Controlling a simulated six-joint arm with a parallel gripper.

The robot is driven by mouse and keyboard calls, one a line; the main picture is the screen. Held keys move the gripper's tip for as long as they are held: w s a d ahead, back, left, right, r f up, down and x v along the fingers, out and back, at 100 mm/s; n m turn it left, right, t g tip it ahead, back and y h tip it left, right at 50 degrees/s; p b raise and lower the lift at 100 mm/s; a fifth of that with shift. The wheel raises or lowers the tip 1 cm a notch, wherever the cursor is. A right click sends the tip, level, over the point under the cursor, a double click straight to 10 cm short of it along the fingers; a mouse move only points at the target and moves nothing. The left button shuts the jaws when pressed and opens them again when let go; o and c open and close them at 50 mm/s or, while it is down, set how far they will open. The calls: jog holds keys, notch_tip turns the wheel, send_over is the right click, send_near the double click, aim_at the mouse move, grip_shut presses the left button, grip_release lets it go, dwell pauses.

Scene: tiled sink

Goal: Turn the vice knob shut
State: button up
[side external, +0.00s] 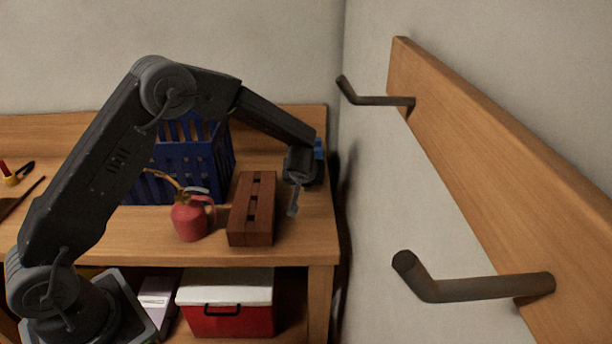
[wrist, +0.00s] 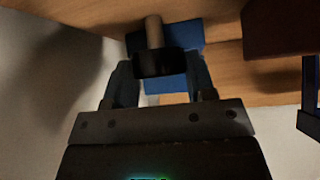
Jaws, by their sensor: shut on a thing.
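The vice is blue and sits at the table's right end, mostly hidden behind my gripper in the side view; a small blue part (side external: 319,149) shows. In the wrist view its blue body (wrist: 190,35) is at the top centre, with a pale rod and a dark round knob (wrist: 160,64) in front. My gripper (wrist: 160,78) has one finger on each side of the knob and is shut on it. In the side view my gripper (side external: 301,164) is at the vice, and the knob cannot be made out there.
A brown slotted block (side external: 252,210) stands close left of my gripper, with a red oil can (side external: 190,218) beside it. A blue crate (side external: 180,160) is behind them. The wall is close on the right, carrying a wooden rail (side external: 470,130) with metal hooks.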

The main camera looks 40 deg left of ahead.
jog(key=o, duration=0.9)
jog(key=v, duration=1.4)
jog(key=shift+w+f, duration=0.1)
